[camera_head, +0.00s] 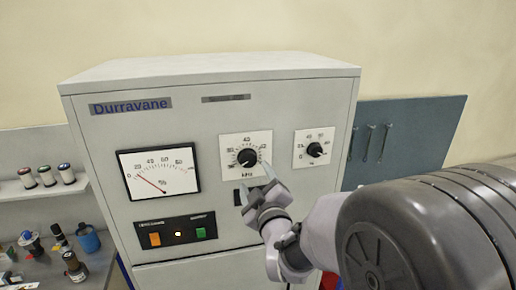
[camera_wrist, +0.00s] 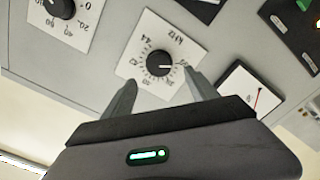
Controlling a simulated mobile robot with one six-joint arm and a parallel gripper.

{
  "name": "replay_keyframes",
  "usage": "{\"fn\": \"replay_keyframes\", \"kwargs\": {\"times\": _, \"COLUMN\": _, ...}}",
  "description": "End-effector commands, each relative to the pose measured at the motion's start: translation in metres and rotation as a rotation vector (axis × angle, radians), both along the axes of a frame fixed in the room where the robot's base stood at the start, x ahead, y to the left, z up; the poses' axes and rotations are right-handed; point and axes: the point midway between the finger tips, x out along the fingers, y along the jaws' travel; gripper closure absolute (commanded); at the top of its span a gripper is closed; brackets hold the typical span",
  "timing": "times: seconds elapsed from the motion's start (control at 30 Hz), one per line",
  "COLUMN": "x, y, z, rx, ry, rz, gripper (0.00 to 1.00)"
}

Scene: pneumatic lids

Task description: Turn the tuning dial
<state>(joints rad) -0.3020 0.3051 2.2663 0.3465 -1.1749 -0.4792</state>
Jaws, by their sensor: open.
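The tuning dial (camera_head: 247,157) is a black round knob on a white plate marked kHz, in the middle of the cabinet front. In the wrist view the dial (camera_wrist: 159,63) shows with its white pointer line and printed scale. My gripper (camera_head: 254,179) is open and empty, just below and in front of the dial. In the wrist view my gripper (camera_wrist: 164,82) has its two fingers spread on either side below the knob, with no visible contact. The knob is fully visible there.
A second knob (camera_head: 315,149) sits to the right on a smaller plate. A needle meter (camera_head: 158,172) is to the left, above a panel with an orange button (camera_head: 155,240) and a green button (camera_head: 200,233). Shelves with small items stand at far left; a blue-grey board (camera_head: 420,135) hangs right.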

Motion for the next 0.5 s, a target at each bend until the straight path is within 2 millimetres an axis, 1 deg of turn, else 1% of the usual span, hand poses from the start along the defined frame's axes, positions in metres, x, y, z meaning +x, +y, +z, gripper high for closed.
{"fn": "replay_keyframes", "kwargs": {"times": 0.03, "x": 0.015, "y": 0.004, "z": 0.005, "rx": 0.0, "ry": 0.001, "rz": 0.0, "gripper": 0.33}}
{"fn": "replay_keyframes", "kwargs": {"times": 0.1, "x": 0.034, "y": 0.01, "z": 0.004, "rx": 0.0, "ry": 0.002, "rz": -0.001, "gripper": 0.33}}
{"fn": "replay_keyframes", "kwargs": {"times": 0.2, "x": 0.056, "y": 0.016, "z": 0.004, "rx": 0.001, "ry": 0.001, "rz": -0.001, "gripper": 0.33}}
{"fn": "replay_keyframes", "kwargs": {"times": 0.33, "x": 0.074, "y": 0.021, "z": 0.002, "rx": 0.002, "ry": 0.001, "rz": -0.001, "gripper": 0.33}}
{"fn": "replay_keyframes", "kwargs": {"times": 0.5, "x": 0.082, "y": 0.023, "z": 0.001, "rx": 0.001, "ry": 0.001, "rz": -0.001, "gripper": 0.33}}
